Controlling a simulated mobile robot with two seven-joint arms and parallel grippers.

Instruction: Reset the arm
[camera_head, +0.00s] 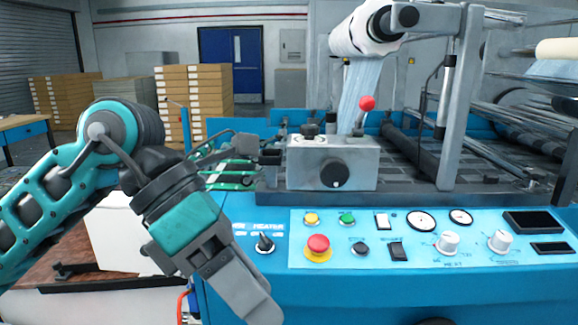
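My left arm comes in from the left, in teal and dark grey. My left gripper (246,292) points down and to the right, in front of the left end of the blue control panel (300,278). Its fingers look close together, but the angle does not show whether they are open or shut. No object shows between them. The heater knob (264,242) is just above and right of the gripper; they look apart. My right arm and gripper are not in view.
The laminating machine fills the right side, with a red emergency button (318,246), a film roll (362,32) and a red-topped lever (367,104). A white box (112,238) stands behind my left arm. Stacked cartons (194,95) and a blue door (231,62) are far back.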

